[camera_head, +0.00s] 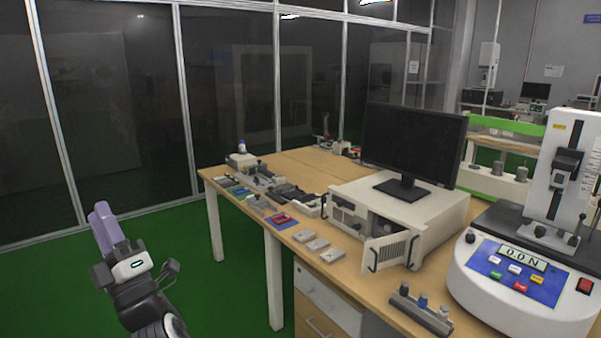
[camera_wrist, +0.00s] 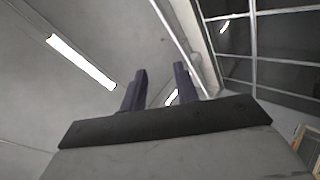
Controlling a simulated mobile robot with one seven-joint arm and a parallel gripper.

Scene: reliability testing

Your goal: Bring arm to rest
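My gripper (camera_head: 100,210) is at the lower left in the head view, its purple fingers pointing up over the green floor, to the left of the table and apart from it. In the wrist view the two fingers of my gripper (camera_wrist: 160,76) stand apart with nothing between them. Behind them are the grey ceiling and a bright ceiling lamp (camera_wrist: 82,62). The gripper touches nothing that I can see.
The wooden table (camera_head: 375,292) holds a monitor (camera_head: 415,142), a white computer case (camera_head: 440,215), a force tester (camera_head: 520,285) and several small parts. A glass wall (camera_head: 110,110) stands behind. The green floor (camera_head: 40,280) around my gripper is clear.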

